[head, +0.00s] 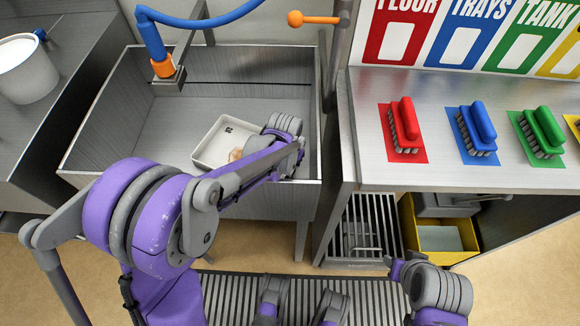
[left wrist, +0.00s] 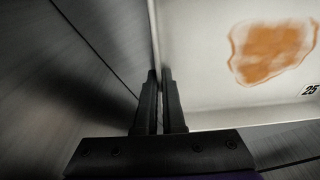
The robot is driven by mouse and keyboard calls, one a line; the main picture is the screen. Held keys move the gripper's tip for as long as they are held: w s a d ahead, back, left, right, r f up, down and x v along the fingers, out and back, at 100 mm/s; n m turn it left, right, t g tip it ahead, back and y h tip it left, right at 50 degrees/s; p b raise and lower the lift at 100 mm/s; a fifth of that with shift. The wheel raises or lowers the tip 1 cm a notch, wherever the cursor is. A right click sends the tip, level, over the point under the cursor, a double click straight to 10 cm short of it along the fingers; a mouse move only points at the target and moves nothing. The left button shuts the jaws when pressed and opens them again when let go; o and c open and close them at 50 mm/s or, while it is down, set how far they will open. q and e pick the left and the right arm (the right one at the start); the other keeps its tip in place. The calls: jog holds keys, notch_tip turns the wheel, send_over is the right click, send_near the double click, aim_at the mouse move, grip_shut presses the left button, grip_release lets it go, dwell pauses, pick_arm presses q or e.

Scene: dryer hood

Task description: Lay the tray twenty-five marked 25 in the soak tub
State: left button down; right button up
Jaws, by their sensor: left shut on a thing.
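The white tray (head: 209,152) is low inside the grey metal soak tub (head: 90,130), in the head view. A black mark shows on the tray there. In the left wrist view the tray (left wrist: 205,100) has a brown-orange stain and a label reading 25. My left gripper (left wrist: 160,80) is shut on the tray's rim. In the head view my left arm reaches over the tub's front edge and hides part of the tray and the fingers. I cannot tell whether the tray touches the tub floor.
A blue hose with an orange nozzle (head: 164,67) hangs over the tub's back left. A white bucket (head: 26,70) stands on the left counter. Red (head: 405,128), blue (head: 473,130) and green (head: 541,130) brushes sit on the right counter. A yellow bin (head: 445,240) is below.

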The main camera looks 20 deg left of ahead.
pick_arm(q)
jog(key=c, duration=1.4)
grip_release()
jog(key=shift+f, duration=0.1)
jog(key=shift+c, duration=0.2)
jog(key=o, duration=0.4)
jog(key=shift+r, duration=0.25)
jog(key=r+p, duration=0.1)
jog(key=r, duration=0.3)
jog(key=s+r+p, duration=0.1)
jog(key=r, duration=0.6)
jog(key=shift+s+r+p, duration=0.35)
jog(key=shift+s+p, duration=0.05)
